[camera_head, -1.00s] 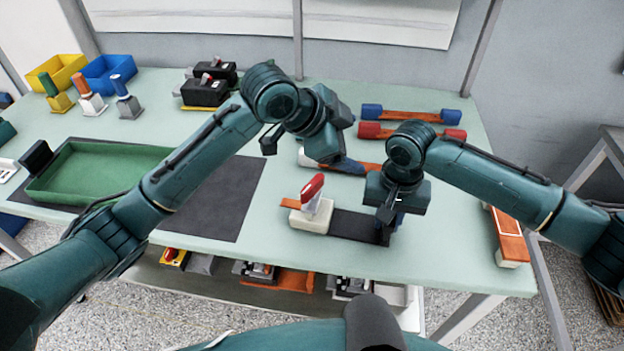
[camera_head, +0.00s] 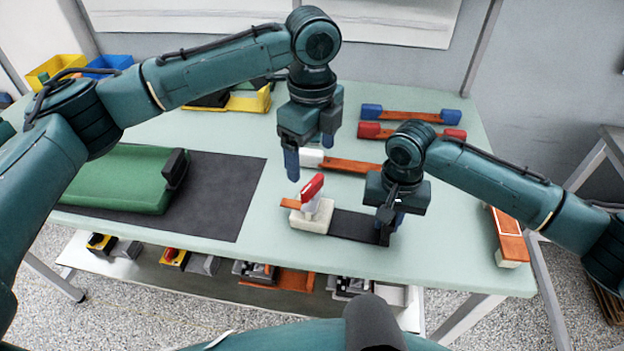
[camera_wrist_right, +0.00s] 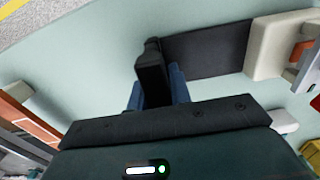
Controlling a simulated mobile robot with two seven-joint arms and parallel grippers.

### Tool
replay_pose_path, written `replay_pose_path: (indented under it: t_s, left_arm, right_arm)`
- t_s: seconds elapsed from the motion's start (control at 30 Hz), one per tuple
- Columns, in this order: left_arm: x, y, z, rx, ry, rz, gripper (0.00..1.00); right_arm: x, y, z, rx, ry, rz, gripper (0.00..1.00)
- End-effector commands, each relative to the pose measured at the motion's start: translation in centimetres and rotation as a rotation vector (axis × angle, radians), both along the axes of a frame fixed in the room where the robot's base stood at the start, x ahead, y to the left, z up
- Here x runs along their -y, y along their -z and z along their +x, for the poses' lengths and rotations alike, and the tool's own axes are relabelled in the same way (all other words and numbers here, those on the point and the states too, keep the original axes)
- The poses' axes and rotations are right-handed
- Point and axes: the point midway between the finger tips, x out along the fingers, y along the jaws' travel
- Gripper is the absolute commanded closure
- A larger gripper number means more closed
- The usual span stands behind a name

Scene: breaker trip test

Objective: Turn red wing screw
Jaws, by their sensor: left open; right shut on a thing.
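The red wing screw (camera_head: 312,187) stands tilted on a white block (camera_head: 311,217), which has an orange tab at its left and a dark plate (camera_head: 352,226) on its right. My left gripper (camera_head: 309,156) is open and empty, pointing down just above and behind the red wing screw, apart from it. My right gripper (camera_head: 391,216) is shut on the black upright end piece (camera_wrist_right: 153,72) of the dark plate. Its blue fingers show on both sides of that piece in the right wrist view. The white block also shows there (camera_wrist_right: 262,48).
Orange bars with blue ends (camera_head: 410,116), red ends (camera_head: 368,131) and a white end (camera_head: 312,158) lie behind. A green case (camera_head: 115,180) with a black end piece lies on a dark mat (camera_head: 225,200). A red-orange bar (camera_head: 508,238) lies at the right edge.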

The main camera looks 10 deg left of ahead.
Motion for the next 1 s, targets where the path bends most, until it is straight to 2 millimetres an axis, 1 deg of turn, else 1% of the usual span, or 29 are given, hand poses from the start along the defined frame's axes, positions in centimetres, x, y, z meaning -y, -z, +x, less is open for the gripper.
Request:
replay_pose_path:
  t_s: [0.03, 0.2, 0.3, 0.4, 0.57, 0.8, 0.87, 1.0]
  left_arm:
    - [-0.1, 1.2, -0.1, -0.003, 0.000, 0.001, 0.18]
    - [0.0, 4.5, 0.0, -0.001, -0.001, 0.000, 0.18]
    - [0.0, 6.0, 0.0, 0.001, 0.000, 0.000, 0.18]
    - [0.0, 7.0, 0.0, 0.001, 0.000, -0.002, 0.18]
    - [0.0, 7.8, 0.0, 0.001, 0.000, -0.002, 0.18]
    - [0.0, 7.8, 0.0, 0.002, -0.001, -0.002, 0.18]
    - [0.0, 7.8, 0.0, 0.002, -0.001, -0.002, 0.22]
    - [0.0, 7.8, 0.0, 0.002, 0.000, -0.002, 0.34]
  right_arm:
    - [0.0, 0.0, 0.0, 0.001, 0.000, 0.000, 1.00]
    - [0.0, 0.0, 0.0, 0.001, 0.000, 0.000, 1.00]
    - [0.0, 0.0, 0.0, 0.001, 0.000, 0.000, 1.00]
    - [0.0, 0.0, 0.0, 0.001, 0.000, 0.000, 1.00]
    - [0.0, 0.0, 0.0, 0.001, 0.000, 0.000, 1.00]
    - [0.0, 0.0, 0.0, 0.001, 0.000, 0.000, 1.00]
    - [0.0, 0.0, 0.0, 0.001, 0.000, 0.000, 1.00]
    - [0.0, 0.0, 0.0, 0.001, 0.000, 0.000, 1.00]
